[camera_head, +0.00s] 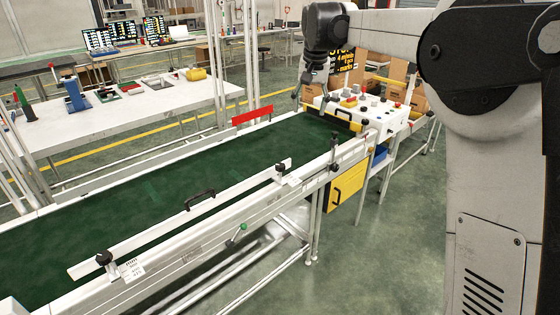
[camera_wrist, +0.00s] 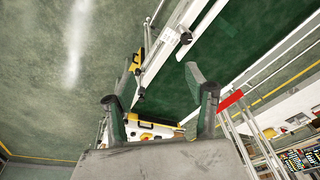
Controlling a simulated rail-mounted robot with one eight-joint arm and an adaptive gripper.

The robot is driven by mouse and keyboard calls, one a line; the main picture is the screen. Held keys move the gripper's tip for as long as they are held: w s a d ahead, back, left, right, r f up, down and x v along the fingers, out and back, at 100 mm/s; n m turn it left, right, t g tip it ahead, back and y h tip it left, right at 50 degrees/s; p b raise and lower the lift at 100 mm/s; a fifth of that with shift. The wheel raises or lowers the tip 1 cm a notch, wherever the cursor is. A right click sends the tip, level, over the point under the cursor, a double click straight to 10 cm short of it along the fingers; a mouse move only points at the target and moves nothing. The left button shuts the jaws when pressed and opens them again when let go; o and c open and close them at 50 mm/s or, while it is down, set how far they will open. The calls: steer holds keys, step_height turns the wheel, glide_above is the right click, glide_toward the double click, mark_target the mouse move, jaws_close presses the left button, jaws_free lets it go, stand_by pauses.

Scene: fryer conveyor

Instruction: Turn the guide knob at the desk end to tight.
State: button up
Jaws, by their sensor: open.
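The white guide rail (camera_head: 190,218) runs along the near side of the green conveyor belt (camera_head: 110,225). A black guide knob (camera_head: 279,170) stands at its end toward the control desk (camera_head: 385,118), with a white label beside it. Another black knob (camera_head: 104,258) with a label is at the rail's other end. My gripper (camera_head: 309,98) is high near the desk end of the belt, apart from the knobs. In the wrist view my gripper (camera_wrist: 162,76) has its fingers spread with nothing between them. A black knob (camera_wrist: 186,38) shows beyond the fingers; I cannot tell which one. The knob's setting is unreadable.
A black handle (camera_head: 200,199) rises from the guide rail. Dark posts and clamps (camera_head: 333,145) stand along the near frame by the desk. A yellow box (camera_head: 345,188) hangs below. A red plate (camera_head: 252,115) stands at the far side. The belt is clear.

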steer(key=w+a+f+g, duration=0.1)
steer(key=w+a+f, duration=0.35)
steer(key=w, duration=0.25)
steer(key=g, duration=0.1)
glide_toward(280, 165)
steer(key=shift+m, duration=0.4)
steer(key=f, duration=0.9)
steer(key=shift+w+a+f, duration=0.1)
steer(key=shift+w+f, duration=0.1)
steer(key=shift+f, duration=0.15)
steer(key=c, duration=1.1)
steer(key=shift+c, duration=0.2)
